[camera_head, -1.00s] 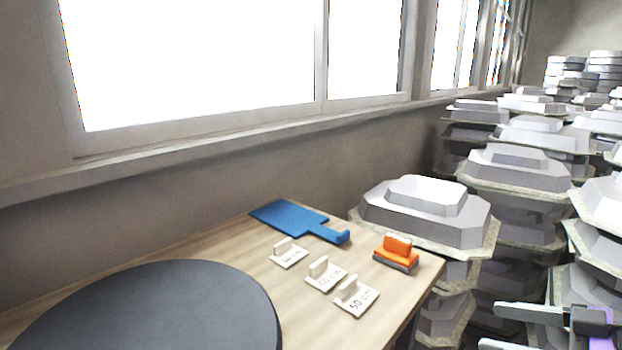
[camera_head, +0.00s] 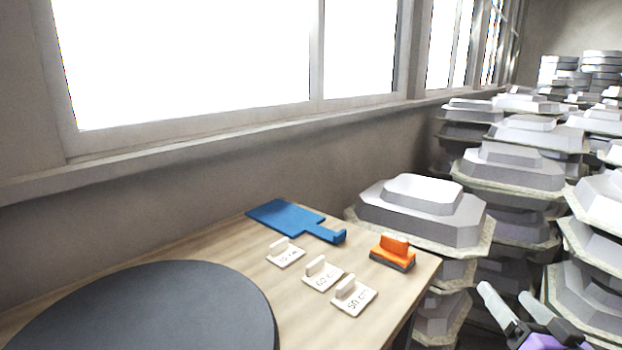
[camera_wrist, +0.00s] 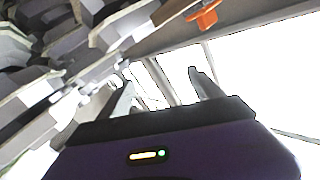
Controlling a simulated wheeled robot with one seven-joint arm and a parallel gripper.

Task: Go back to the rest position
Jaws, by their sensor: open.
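My gripper (camera_head: 510,302) is at the lower right of the head view, to the right of the table and in front of the stacked moulds. Its two pale fingers are apart with nothing between them. In the wrist view my gripper (camera_wrist: 160,90) also shows open and empty, with the windows and moulds beyond it, seen tilted.
A wooden table (camera_head: 230,245) holds a dark round disc (camera_head: 150,310), a blue paddle-shaped piece (camera_head: 290,218), several small labelled white pieces (camera_head: 322,275) and an orange-handled block (camera_head: 393,252). Stacked grey moulds (camera_head: 425,212) crowd the right. A window wall (camera_head: 220,190) runs behind.

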